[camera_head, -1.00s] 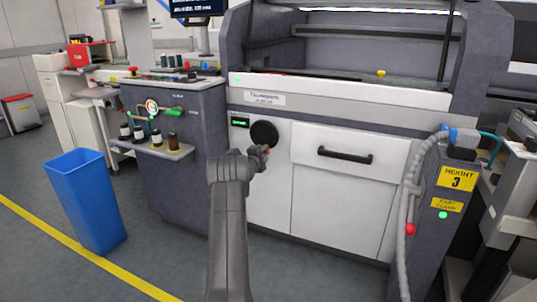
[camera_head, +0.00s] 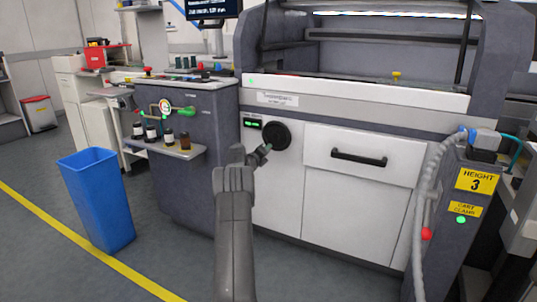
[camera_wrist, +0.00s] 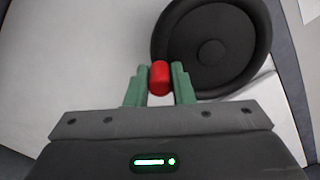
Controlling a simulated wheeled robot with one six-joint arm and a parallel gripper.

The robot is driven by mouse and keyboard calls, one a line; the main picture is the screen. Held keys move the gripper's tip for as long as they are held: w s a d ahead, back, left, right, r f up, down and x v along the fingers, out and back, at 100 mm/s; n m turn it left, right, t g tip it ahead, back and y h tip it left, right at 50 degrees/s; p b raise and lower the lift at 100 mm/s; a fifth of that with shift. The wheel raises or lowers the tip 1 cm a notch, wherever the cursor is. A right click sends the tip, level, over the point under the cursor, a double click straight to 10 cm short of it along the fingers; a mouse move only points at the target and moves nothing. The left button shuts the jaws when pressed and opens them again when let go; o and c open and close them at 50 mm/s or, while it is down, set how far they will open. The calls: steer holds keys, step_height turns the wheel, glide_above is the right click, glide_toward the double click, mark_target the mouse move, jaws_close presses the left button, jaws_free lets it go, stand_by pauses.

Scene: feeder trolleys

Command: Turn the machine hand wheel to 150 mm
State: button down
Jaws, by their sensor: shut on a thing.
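The black round hand wheel (camera_head: 276,135) is on the white front panel of the machine. In the wrist view the wheel (camera_wrist: 235,75) fills the upper right. Its red handle (camera_wrist: 160,78) sits between the two green fingers of my gripper (camera_wrist: 159,84), which is shut on it. In the head view my gripper (camera_head: 264,150) is at the lower left of the wheel, and the handle is not clear there.
A white drawer with a black handle (camera_head: 358,158) is right of the wheel. A shelf with bottles (camera_head: 165,147) juts out at the left. A blue bin (camera_head: 95,200) stands on the floor. A grey hose (camera_head: 420,220) hangs at the right.

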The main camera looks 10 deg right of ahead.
steer(key=shift+w+a+r+m, duration=0.2)
steer(key=shift+a+m, duration=0.1)
steer(key=shift+m, duration=0.5)
steer(key=c, duration=1.3)
jaws_free()
steer(key=shift+o, duration=0.2)
steer(key=shift+a, duration=0.1)
steer(key=p+v, duration=0.1)
steer(key=v, duration=1.2)
steer(key=shift+s+a, duration=0.2)
steer(key=shift+a, duration=0.05)
